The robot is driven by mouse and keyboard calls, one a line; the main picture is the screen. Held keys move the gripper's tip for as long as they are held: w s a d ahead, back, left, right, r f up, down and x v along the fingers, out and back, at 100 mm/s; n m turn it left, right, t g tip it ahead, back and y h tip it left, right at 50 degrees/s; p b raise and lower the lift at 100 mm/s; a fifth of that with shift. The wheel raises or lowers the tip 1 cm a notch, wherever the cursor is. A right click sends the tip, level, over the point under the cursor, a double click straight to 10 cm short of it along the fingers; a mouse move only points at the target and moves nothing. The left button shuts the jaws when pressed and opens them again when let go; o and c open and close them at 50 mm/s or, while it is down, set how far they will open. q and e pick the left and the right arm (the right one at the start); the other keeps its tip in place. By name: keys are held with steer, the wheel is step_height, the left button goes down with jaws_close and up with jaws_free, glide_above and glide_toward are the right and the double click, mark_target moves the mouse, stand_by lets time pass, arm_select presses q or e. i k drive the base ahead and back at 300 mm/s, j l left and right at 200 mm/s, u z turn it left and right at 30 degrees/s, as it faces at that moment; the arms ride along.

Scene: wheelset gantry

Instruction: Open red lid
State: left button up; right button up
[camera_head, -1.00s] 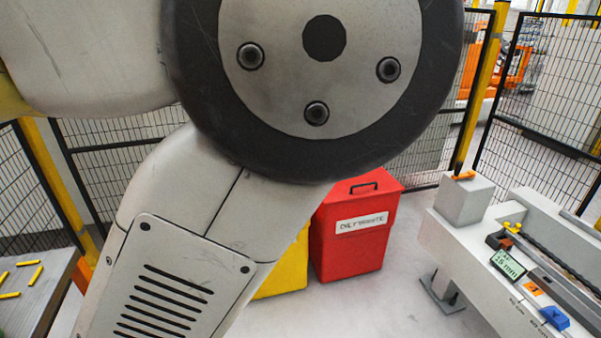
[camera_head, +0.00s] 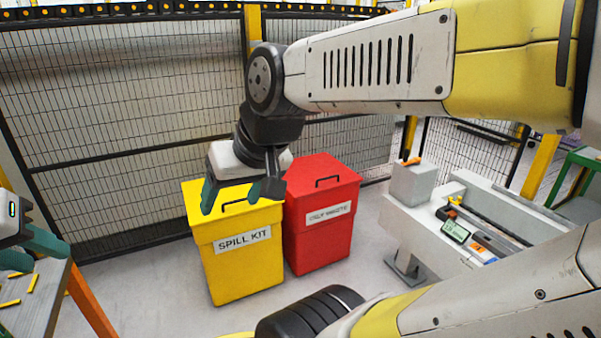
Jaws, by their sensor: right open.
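The red bin (camera_head: 320,235) stands on the floor behind the middle of the view, with a white label on its front. Its red lid (camera_head: 305,172) is shut flat and has a black handle (camera_head: 327,181). My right gripper (camera_head: 232,196) is open and empty, with its teal fingers pointing down over the lid of the yellow bin, left of the red lid. I cannot tell whether it touches the yellow lid. My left gripper (camera_head: 38,252) is at the left edge, partly cut off, with its fingers apart and nothing seen between them.
The yellow spill kit bin (camera_head: 240,270) stands close beside the red bin, its lid shut. A mesh fence (camera_head: 110,130) runs behind. A grey bench (camera_head: 400,215) with a measuring device stands at right. A table (camera_head: 50,290) with yellow sticks is at lower left.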

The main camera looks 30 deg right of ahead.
mark_target(307, 175)
steer(key=z, duration=1.2)
steer(key=i+l+u, duration=0.2)
steer(key=i, duration=0.3)
steer(key=i+l+u, duration=0.15)
steer(key=i+l, duration=0.3)
steer(key=i+l+u, duration=0.2)
steer(key=i+l, duration=0.2)
steer(key=i+l+u, duration=0.15)
steer(key=i+l, duration=0.3)
steer(key=i+l+u, duration=0.2)
steer(key=i+l, duration=0.15)
steer(key=l, duration=0.2)
steer(key=i+l+u, duration=0.15)
steer(key=i+l, duration=0.2)
steer(key=l, duration=0.2)
